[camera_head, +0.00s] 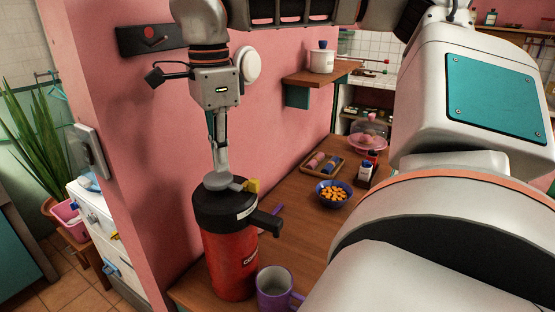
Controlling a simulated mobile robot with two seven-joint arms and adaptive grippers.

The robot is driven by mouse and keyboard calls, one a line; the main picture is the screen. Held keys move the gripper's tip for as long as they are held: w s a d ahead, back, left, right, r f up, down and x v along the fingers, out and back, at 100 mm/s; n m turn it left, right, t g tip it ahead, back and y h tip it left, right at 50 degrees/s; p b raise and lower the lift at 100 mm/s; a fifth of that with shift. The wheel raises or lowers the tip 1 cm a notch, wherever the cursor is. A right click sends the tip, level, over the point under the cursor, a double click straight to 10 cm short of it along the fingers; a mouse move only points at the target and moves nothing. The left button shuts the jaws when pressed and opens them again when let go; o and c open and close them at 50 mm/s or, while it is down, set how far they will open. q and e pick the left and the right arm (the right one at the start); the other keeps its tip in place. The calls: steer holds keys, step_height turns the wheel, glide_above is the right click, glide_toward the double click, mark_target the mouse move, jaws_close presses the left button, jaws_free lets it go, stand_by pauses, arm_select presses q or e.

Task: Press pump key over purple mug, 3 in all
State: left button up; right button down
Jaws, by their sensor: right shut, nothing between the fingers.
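A red pump flask (228,255) with a black lid stands upright near the counter's front left edge. On its lid is a round grey pump key (225,184), with a small yellow tab (252,185) beside it. The black spout (266,226) points to the right, toward the purple mug (272,286), which stands upright at the flask's right front. My right gripper (221,172) points straight down, shut and empty, with its tips at the pump key. They seem to touch it; how far the key is pressed I cannot tell. My left gripper is not in view.
The pink wall (160,190) is close on the left. My arm covers the right side.

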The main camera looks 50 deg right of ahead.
mark_target(223, 178)
stand_by(0.5)
steer(key=shift+f, duration=0.1)
steer(key=shift+f+b, duration=1.15)
steer(key=shift+f, duration=0.45)
steer(key=shift+r, duration=0.2)
steer(key=shift+r+p, duration=1.55)
steer(key=shift+p, duration=0.15)
steer(key=shift+f, duration=0.25)
